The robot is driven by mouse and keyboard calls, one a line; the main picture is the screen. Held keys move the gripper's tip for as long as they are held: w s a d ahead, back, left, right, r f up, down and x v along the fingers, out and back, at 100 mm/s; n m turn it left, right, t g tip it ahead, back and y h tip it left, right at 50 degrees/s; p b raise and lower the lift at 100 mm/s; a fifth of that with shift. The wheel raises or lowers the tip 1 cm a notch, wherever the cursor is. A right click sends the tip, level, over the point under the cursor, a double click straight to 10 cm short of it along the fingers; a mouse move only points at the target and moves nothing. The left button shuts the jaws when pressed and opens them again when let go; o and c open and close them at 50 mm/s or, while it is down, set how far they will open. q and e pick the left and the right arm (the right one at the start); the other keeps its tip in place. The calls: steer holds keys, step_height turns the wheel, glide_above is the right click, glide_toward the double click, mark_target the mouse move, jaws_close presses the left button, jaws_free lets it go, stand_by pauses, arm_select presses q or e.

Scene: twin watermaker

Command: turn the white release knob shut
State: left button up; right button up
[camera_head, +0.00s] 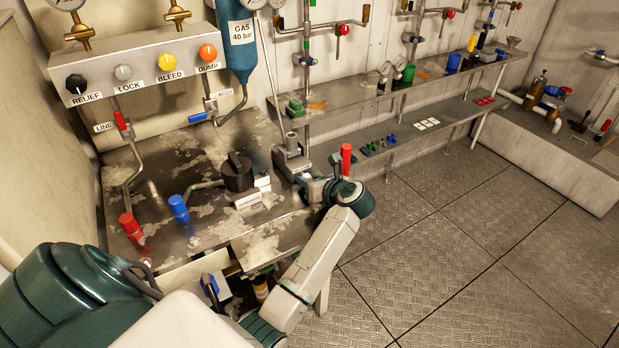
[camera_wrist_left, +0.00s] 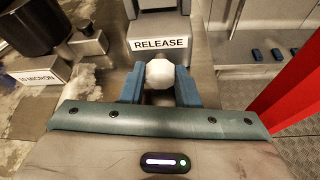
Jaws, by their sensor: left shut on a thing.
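The white release knob (camera_wrist_left: 160,74) sits in front of a grey metal block with a RELEASE label (camera_wrist_left: 160,44) in the left wrist view. The blue fingers of my left gripper (camera_wrist_left: 160,82) stand on both sides of the knob and are shut on it. In the head view my left gripper (camera_head: 308,186) is at the metal block (camera_head: 292,160) on the bench's right edge. The knob itself cannot be made out there. The knob's turn angle cannot be read. My right gripper is in neither view.
A black round cap (camera_head: 237,172) stands left of the block, near a 10 MICRON label (camera_wrist_left: 45,77). A red handle (camera_head: 346,160) rises close by my left wrist. Red (camera_head: 131,227) and blue (camera_head: 178,208) handles stand on the bench. Floor at right is clear.

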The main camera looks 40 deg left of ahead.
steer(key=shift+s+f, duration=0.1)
arm_select(q)
steer(key=o, duration=0.7)
steer(key=shift+d, duration=0.1)
